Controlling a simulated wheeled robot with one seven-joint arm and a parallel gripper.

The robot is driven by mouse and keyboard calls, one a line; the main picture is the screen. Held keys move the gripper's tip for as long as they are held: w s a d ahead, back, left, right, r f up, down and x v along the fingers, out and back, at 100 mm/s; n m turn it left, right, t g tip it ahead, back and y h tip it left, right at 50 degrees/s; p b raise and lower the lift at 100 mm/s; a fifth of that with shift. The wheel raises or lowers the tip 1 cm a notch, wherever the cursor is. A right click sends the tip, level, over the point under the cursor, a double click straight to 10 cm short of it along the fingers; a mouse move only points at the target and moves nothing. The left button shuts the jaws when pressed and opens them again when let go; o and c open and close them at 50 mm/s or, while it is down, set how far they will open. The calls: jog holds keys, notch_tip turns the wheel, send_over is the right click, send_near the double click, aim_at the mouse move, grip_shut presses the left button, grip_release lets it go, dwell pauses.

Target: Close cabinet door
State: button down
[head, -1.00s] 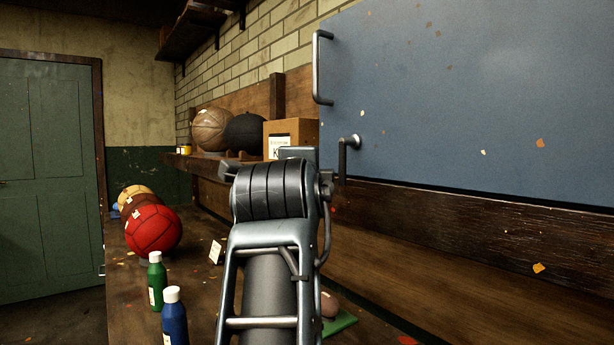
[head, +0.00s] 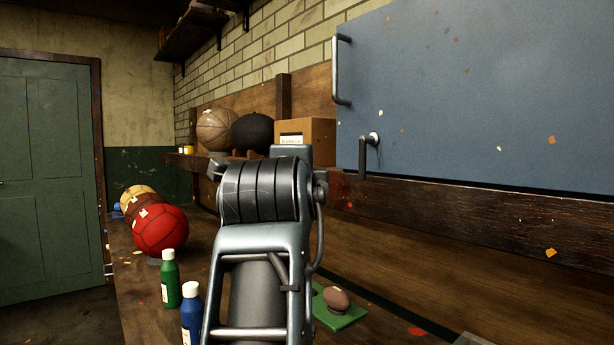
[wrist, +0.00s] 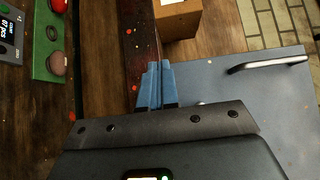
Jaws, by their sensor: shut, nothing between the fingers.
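The blue-grey cabinet door (head: 470,100) fills the right of the head view and also shows in the wrist view (wrist: 240,90). It looks flat above a dark wooden rail, with a dark line along its lower edge; I cannot tell whether it is fully shut. It has a metal bar handle (head: 341,70) and a small lever latch (head: 367,152). The bar handle also shows in the wrist view (wrist: 268,64). My gripper (wrist: 157,84) has its blue fingers together and empty, beside the door's lower edge; contact is unclear. My arm hides the gripper in the head view.
A cardboard box (head: 307,139) and two balls stand on the shelf left of the door.

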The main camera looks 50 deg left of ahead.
jog(key=s+b, duration=0.1)
jog(key=s, duration=0.7)
jog(key=shift+a, duration=0.4)
